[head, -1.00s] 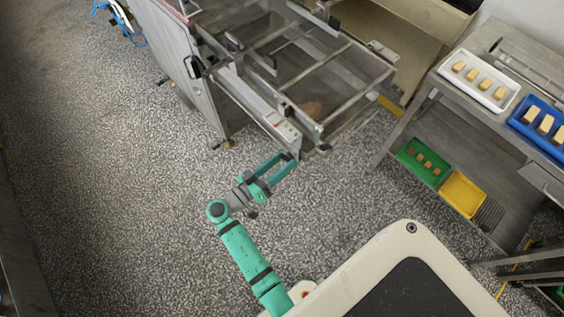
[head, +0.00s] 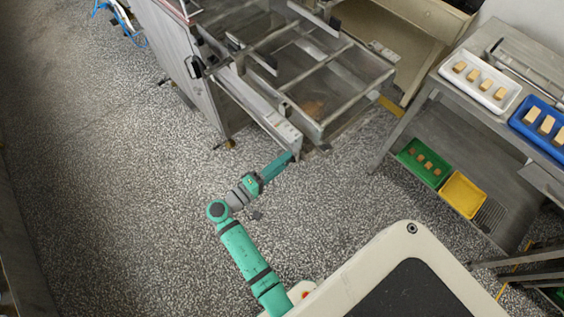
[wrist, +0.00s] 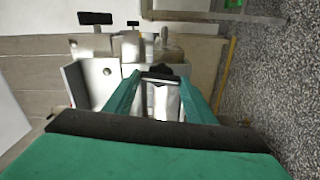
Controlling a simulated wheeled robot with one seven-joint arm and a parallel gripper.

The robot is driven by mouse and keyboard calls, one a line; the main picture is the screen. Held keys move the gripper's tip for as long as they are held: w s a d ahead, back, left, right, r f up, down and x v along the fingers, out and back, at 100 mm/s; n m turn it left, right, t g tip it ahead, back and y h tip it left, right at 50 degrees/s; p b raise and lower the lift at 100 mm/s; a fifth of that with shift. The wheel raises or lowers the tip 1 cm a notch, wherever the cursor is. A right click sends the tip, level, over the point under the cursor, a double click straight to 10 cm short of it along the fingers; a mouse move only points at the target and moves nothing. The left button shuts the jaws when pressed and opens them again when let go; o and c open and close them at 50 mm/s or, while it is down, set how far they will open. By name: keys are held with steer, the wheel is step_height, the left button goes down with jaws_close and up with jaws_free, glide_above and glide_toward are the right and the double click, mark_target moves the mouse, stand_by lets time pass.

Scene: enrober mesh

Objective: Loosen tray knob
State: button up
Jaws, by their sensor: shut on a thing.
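My gripper (head: 290,157) is at the near corner of the machine's metal frame (head: 286,131), at the end of its side rail. In the wrist view the two green fingers (wrist: 160,82) sit on either side of a dark knob (wrist: 160,71), shut on it. In the head view the knob is hidden by the fingers, which appear nearly edge-on. The knob's turn angle cannot be told.
A steel table (head: 437,80) at the right holds a white tray (head: 479,82) and a blue tray (head: 541,125) of small blocks. A green tray (head: 423,163) and a yellow tray (head: 462,194) sit on its lower shelf. Speckled floor left of my arm is clear.

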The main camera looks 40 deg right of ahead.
steer(key=shift+n, duration=0.7)
steer(key=o, duration=1)
steer(key=shift+o, duration=0.2)
steer(key=shift+a, duration=0.1)
steer(key=a, duration=1)
steer(key=shift+s+a, duration=0.4)
